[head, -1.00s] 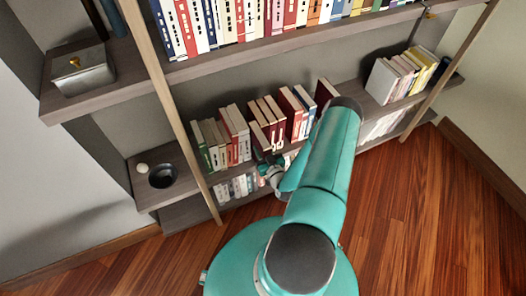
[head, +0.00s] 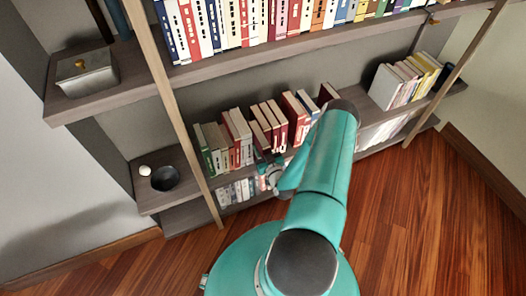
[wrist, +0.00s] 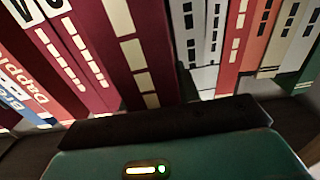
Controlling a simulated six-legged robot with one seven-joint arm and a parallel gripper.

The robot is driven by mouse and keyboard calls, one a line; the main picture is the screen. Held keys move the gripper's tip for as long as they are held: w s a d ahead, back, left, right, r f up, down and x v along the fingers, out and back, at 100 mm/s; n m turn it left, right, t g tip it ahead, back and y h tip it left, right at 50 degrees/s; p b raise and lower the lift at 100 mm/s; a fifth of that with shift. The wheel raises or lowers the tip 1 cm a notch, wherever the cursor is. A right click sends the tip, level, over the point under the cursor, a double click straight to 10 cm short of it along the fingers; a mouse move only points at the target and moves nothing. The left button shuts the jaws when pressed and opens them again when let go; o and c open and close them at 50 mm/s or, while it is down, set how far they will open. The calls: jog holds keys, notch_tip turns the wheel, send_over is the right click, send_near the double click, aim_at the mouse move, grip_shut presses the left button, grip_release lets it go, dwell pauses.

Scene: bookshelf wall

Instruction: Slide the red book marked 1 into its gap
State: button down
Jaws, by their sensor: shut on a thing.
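My gripper (head: 270,165) is low in front of the middle shelf, partly hidden by my arm in the head view. In the wrist view its dark jaw edge (wrist: 165,122) lies across the lower ends of the spines. It is shut on a book, apparently the dark red one (wrist: 140,55) with cream blocks on its spine, right above the jaws. No number 1 can be read. Red books (head: 292,110) stand in the middle of the shelf in the head view. I cannot make out the gap clearly.
Pale and red books (head: 225,145) stand left of my gripper, and grey-white books (wrist: 197,40) show to the right in the wrist view. A shelf post (head: 172,95) rises on the left. A dark bowl (head: 165,178) sits on the side shelf. Wooden floor lies open at right.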

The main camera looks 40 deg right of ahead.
jog(key=shift+w+d+f, duration=0.1)
jog(key=shift+f, duration=0.05)
dwell(0.8)
jog(key=c, duration=0.9)
grip_release()
jog(key=shift+f, duration=0.1)
jog(key=v, duration=1.4)
jog(key=shift+w, duration=0.1)
